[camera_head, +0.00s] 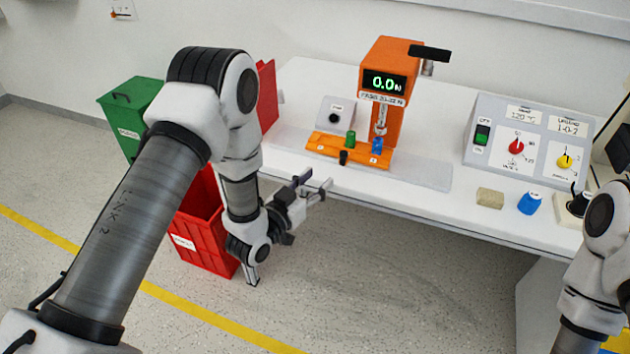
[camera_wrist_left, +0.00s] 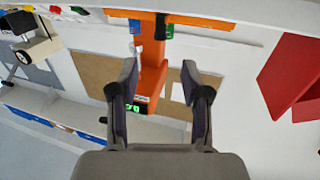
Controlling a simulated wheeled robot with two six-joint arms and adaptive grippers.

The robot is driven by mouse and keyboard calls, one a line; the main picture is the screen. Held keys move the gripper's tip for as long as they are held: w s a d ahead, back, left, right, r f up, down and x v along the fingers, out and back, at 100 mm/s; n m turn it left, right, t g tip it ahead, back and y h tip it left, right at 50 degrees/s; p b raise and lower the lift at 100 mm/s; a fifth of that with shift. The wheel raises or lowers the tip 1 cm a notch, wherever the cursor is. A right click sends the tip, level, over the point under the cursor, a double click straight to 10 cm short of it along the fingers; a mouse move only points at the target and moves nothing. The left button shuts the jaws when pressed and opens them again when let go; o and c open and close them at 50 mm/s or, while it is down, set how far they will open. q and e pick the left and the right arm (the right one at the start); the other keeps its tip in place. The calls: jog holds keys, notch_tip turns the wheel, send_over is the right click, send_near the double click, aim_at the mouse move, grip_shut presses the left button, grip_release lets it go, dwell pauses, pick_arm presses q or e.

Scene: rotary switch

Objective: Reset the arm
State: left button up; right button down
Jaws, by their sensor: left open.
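My left arm (camera_head: 120,220) comes in from the left, bent at a raised elbow. My left gripper (camera_head: 316,182) is open and empty in front of the table's front edge, left of the orange test stand (camera_head: 387,60). In the left wrist view the two fingers of the gripper (camera_wrist_left: 159,78) stand apart, with the orange stand (camera_wrist_left: 154,75) seen beyond them and nothing held. Part of my right arm (camera_head: 600,260) shows at the right edge; its gripper cannot be made out. The control panel (camera_head: 488,115) has a red knob (camera_head: 516,147) and a yellow knob (camera_head: 565,161).
The white table (camera_head: 450,205) carries an orange fixture (camera_head: 325,145) with green and blue pieces, a tan block (camera_head: 489,198) and a blue cylinder (camera_head: 530,203). Green (camera_head: 125,100) and red (camera_head: 205,250) bins stand left. Floor before the table is clear.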

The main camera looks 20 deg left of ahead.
dwell(0.4)
pick_arm(q)
jog(key=s+a+f+n+g+y+p, duration=0.3)
jog(key=s+f+g, duration=0.4)
jog(key=s+f, duration=0.7)
jog(key=s+a+f+g+y, duration=0.1)
jog(key=s+g, duration=0.4)
jog(key=s, duration=0.5)
jog(key=s+a+f+g+y, duration=0.1)
jog(key=s+f+g, duration=0.3)
jog(key=s, duration=0.6)
jog(key=shift+s+f+n+g+p, duration=0.25)
jog(key=shift+n+g+p, duration=0.15)
jog(key=shift+g, duration=0.3)
